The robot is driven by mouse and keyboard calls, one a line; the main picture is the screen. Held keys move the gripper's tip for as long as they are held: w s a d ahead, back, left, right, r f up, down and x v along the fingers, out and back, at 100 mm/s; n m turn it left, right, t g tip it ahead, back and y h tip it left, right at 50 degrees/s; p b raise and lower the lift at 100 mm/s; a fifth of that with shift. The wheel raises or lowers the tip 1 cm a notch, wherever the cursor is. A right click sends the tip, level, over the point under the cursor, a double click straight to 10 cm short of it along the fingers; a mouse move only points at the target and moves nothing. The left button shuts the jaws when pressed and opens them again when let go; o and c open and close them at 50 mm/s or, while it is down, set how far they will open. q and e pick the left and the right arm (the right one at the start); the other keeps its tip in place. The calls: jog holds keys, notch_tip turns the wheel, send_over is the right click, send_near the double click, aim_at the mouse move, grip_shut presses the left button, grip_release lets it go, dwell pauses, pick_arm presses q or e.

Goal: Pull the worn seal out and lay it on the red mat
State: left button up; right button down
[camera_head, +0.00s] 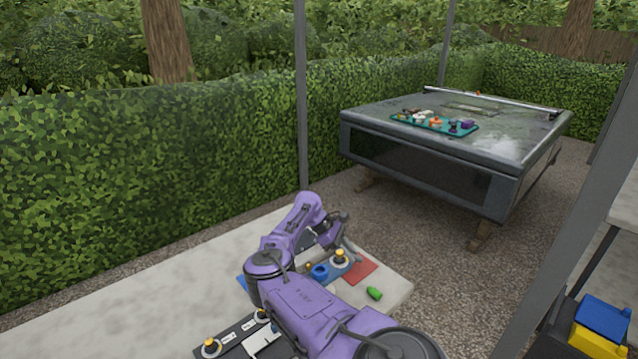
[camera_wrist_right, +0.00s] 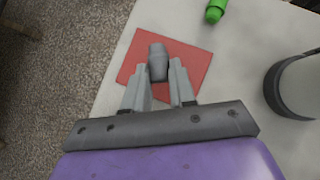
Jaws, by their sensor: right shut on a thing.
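The red mat (camera_head: 365,268) lies flat near the right end of the pale bench top. In the right wrist view the mat (camera_wrist_right: 194,62) is directly beneath my fingers. My right gripper (camera_head: 352,250) is shut on a grey tapered piece (camera_wrist_right: 157,55), which looks like the worn seal. The fingers (camera_wrist_right: 159,70) hold it at its near end, and its far end points away over the mat. I cannot tell whether it touches the mat. My left gripper is not in view.
A green piece (camera_head: 374,293) lies beside the mat. A blue fixture (camera_head: 321,271) and a yellow-topped knob (camera_head: 340,255) stand just left of the mat. A grey table with a teal tray (camera_head: 408,122) stands farther back. Blue and yellow boxes (camera_head: 603,318) sit at lower right.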

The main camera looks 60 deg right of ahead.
jog(key=shift+f, duration=0.35)
jog(key=shift+f+b, duration=0.65)
jog(key=c, duration=0.8)
grip_release()
jog(key=shift+c, duration=0.2)
jog(key=shift+w, duration=0.1)
jog(key=v, duration=1)
jog(key=shift+r+b, duration=0.2)
jog(key=shift+b, duration=0.25)
jog(key=shift+w, duration=0.1)
